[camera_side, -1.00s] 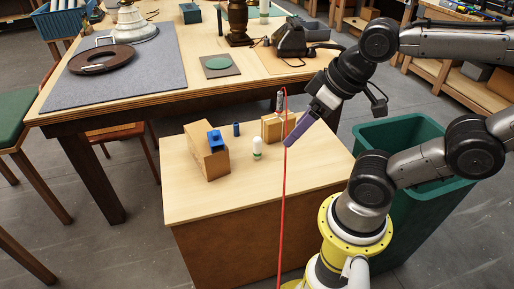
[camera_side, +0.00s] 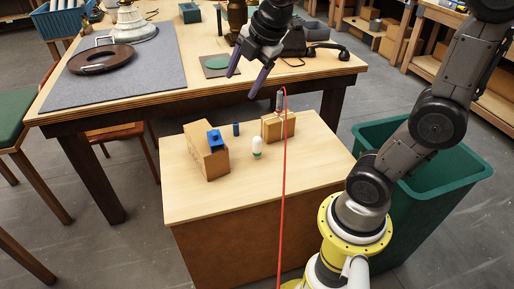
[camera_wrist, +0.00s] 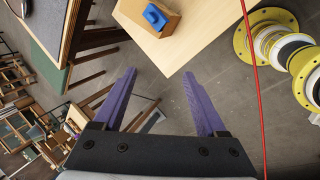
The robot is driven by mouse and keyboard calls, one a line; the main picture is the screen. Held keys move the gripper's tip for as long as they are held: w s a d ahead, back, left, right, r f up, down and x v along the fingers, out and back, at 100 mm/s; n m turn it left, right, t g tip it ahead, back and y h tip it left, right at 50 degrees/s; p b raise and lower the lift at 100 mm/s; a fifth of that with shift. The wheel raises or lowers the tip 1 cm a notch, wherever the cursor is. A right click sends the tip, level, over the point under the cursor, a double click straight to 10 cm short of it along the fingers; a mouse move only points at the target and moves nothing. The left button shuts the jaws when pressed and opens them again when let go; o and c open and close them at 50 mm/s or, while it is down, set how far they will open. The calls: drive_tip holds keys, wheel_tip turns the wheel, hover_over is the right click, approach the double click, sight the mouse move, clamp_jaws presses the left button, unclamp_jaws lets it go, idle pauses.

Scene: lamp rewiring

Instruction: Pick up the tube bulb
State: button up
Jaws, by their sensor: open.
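A small upright white piece with a green lower part (camera_side: 257,148) stands on the low table (camera_side: 225,200); it looks like a small bulb, but I cannot be sure that it is the tube bulb. My gripper (camera_side: 243,86) is open and empty, with purple fingers apart, in the air in front of the workbench and above the low table. In the wrist view the gripper (camera_wrist: 160,76) has only floor between its fingers, and neither white piece shows.
A wooden block with a blue part (camera_side: 215,140), a blue cylinder (camera_side: 236,129) and a wooden block (camera_side: 277,127) with a grey upright piece share the low table. A red cord (camera_side: 283,190) hangs across its front. The workbench (camera_side: 200,90) stands behind; a green bin (camera_side: 445,185) is right.

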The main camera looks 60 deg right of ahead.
drive_tip(key=w+d+f+n+g, duration=0.2)
drive_tip(key=w+d+f+n, duration=0.1)
drive_tip(key=w+d+f, duration=0.45)
drive_tip(key=g, duration=0.3)
hover_over(257, 147)
drive_tip(key=d, duration=0.2)
drive_tip(key=shift+m+y, duration=0.3)
drive_tip(key=shift+y, duration=0.1)
drive_tip(key=f, duration=1.1)
drive_tip(key=w+f, duration=0.1)
drive_tip(key=f, duration=0.5)
drive_tip(key=shift+a+f, duration=0.2)
drive_tip(key=shift+f, duration=0.05)
wheel_tip(257, 147, down, 7)
drive_tip(key=shift+r, duration=0.1)
drive_tip(key=shift+s+a+f, duration=0.1)
drive_tip(key=shift+s+f, duration=0.05)
drive_tip(key=shift+f, duration=3.05)
drive_tip(key=shift+c, duration=0.2)
clamp_jaws()
